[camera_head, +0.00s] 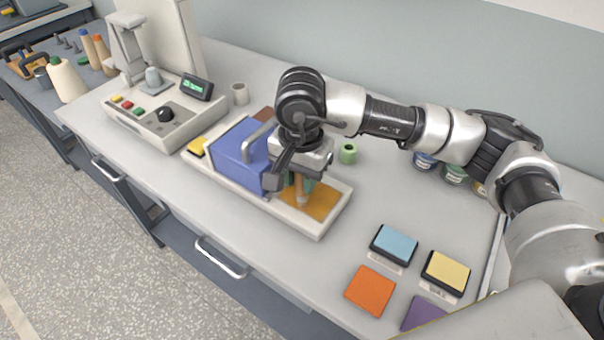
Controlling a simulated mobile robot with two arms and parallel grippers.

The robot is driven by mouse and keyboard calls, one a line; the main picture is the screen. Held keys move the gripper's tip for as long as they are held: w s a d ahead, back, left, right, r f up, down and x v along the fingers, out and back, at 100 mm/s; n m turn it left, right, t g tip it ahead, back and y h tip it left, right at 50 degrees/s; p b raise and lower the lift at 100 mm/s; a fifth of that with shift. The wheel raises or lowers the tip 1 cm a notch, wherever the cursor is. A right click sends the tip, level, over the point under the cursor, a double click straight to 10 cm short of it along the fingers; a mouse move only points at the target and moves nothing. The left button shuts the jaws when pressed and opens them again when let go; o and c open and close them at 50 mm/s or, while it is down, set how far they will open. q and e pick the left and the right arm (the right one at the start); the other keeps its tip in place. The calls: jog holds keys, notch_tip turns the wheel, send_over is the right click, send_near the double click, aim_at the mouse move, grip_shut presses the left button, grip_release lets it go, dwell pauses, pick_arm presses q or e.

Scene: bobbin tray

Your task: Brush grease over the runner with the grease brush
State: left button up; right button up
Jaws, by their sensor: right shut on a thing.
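My right gripper (288,181) points down over the right half of a long white tray (315,233). It is shut on a slim tan thing (301,192), which looks like the grease brush; its lower end is over or on an orange-brown strip (320,203) in the tray. I cannot tell whether it touches. The strip may be the runner, but this is not certain. A blue box (238,150) with a grey handle sits in the tray just left of the gripper. A green thing shows partly behind the fingers. My left gripper is not in view.
A control console (160,120) with buttons stands left of the tray. A green spool (348,153) and a small grey cup (240,93) stand behind it. Blue (394,243), yellow (446,271), orange (370,290) and purple pads lie at front right. Table between tray and pads is clear.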

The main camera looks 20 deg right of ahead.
jog(key=shift+r, duration=0.1)
jog(key=shift+r+p, duration=0.85)
jog(key=shift+r, duration=1.35)
jog(key=shift+f, duration=0.1)
